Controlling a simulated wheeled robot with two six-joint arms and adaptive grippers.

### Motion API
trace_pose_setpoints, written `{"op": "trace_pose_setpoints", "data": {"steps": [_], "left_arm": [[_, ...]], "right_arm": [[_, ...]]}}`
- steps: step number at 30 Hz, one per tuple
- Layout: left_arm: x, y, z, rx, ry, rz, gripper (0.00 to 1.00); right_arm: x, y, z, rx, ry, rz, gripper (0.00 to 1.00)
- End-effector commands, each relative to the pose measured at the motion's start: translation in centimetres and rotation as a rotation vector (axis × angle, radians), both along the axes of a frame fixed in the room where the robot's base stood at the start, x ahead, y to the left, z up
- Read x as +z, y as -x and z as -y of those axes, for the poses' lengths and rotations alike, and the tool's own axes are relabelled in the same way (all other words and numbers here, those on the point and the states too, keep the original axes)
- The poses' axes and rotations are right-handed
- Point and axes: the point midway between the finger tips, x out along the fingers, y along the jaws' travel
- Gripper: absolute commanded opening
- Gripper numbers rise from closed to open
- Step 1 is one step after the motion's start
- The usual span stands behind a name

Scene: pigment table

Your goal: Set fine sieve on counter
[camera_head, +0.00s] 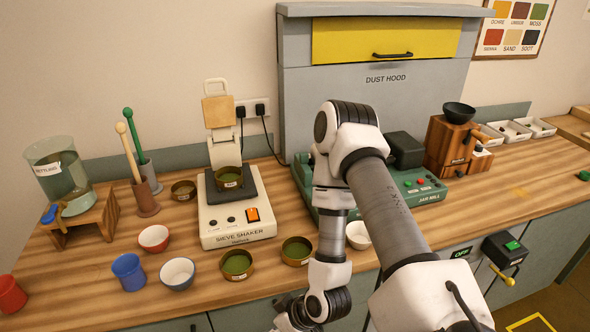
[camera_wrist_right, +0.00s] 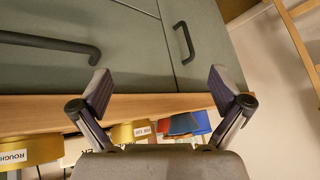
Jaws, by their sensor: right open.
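Several round brass sieves show in the head view, and their small labels are too small to read, so I cannot tell which is the fine sieve. One sieve (camera_head: 229,178) sits on the sieve shaker (camera_head: 238,222). Another sieve (camera_head: 183,190) is left of the shaker. Two green-bottomed sieves, a left one (camera_head: 236,265) and a right one (camera_head: 297,251), stand on the wooden counter (camera_head: 90,285) in front of the shaker. My right gripper (camera_wrist_right: 160,92) is open and empty before grey cabinet fronts; the head view shows its wrist low at the counter's front edge. My left gripper is out of view.
The green jar mill (camera_head: 425,190) is behind my right arm. A white bowl (camera_head: 358,235) is beside the arm. Blue, red and white cups (camera_head: 129,272) crowd the left front. In the wrist view, a brass container labelled ROUGH (camera_wrist_right: 28,150) and a cabinet handle (camera_wrist_right: 184,41) are near.

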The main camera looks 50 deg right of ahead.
Motion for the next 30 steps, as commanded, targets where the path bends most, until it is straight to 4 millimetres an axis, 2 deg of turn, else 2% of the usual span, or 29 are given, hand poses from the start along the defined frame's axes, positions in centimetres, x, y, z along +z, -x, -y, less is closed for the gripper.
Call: {"op": "trace_pose_setpoints", "data": {"steps": [1, 3, 6, 9, 12, 19, 23, 27, 30], "left_arm": [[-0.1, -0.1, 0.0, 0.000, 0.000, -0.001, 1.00], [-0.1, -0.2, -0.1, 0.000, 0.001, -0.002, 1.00], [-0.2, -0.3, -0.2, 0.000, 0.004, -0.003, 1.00], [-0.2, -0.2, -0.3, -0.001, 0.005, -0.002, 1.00], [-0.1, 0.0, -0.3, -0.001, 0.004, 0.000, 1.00], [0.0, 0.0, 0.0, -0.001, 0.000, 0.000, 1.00], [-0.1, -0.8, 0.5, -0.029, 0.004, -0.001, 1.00], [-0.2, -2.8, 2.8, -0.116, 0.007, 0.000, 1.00], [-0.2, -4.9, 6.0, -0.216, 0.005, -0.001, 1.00]], "right_arm": [[-2.2, 2.2, -1.3, 0.012, 0.027, -0.140, 1.00], [-4.6, 5.2, -2.5, -0.022, 0.069, -0.315, 1.00], [-6.6, 8.7, -3.6, -0.083, 0.138, -0.485, 1.00], [-7.4, 10.9, -4.0, -0.129, 0.185, -0.566, 1.00], [-7.6, 11.8, -4.0, -0.149, 0.198, -0.588, 1.00], [-7.7, 11.6, -3.7, -0.148, 0.193, -0.587, 1.00], [-7.6, 12.3, -3.3, -0.175, 0.188, -0.589, 1.00], [-7.5, 14.6, -1.3, -0.261, 0.165, -0.596, 1.00], [-7.5, 17.5, 1.0, -0.355, 0.133, -0.606, 1.00]]}}
